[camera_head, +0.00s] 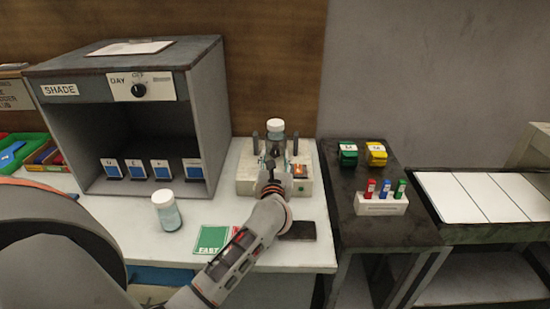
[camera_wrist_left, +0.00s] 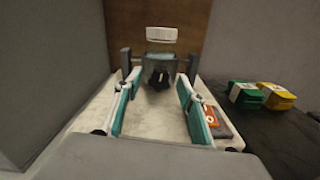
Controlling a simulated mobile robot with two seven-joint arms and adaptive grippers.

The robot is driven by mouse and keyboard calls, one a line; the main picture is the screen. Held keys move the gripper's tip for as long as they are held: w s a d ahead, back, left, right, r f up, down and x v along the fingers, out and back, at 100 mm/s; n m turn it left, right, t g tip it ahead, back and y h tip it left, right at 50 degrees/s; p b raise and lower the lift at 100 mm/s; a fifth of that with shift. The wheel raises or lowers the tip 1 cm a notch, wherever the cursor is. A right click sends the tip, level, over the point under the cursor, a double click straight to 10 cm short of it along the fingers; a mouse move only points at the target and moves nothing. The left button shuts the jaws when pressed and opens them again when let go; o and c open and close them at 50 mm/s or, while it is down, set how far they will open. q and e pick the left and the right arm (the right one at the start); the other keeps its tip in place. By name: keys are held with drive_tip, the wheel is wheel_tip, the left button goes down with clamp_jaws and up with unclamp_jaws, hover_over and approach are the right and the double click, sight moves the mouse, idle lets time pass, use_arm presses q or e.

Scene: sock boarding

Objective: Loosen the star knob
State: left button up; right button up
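A pale fixture block (camera_head: 247,186) on the white table holds an upright white-capped jar (camera_head: 276,126) between two dark posts. In the left wrist view the jar's cap (camera_wrist_left: 161,34) is at top centre. A small dark knob (camera_wrist_left: 159,80), apparently the star knob, is on the fixture in front of the jar. My left gripper (camera_wrist_left: 156,92) is open. Its two teal-padded fingers point at the fixture, one on each side of the knob. In the head view my left gripper (camera_head: 271,172) hides much of the fixture's front. My right gripper is not in view.
A second white-capped jar (camera_head: 167,210) stands on the table to the left, before the grey shade box (camera_head: 211,110). A green card (camera_head: 211,240) and a dark flat pad (camera_head: 299,231) lie near the front edge. A dark side table (camera_head: 385,232) carries a marker rack (camera_head: 381,205).

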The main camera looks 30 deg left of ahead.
use_arm(q)
drive_tip(key=shift+s+d+f, duration=0.1)
drive_tip(key=v, duration=1.1)
drive_tip(key=shift+s, duration=0.4)
drive_tip(key=shift+d, duration=0.1)
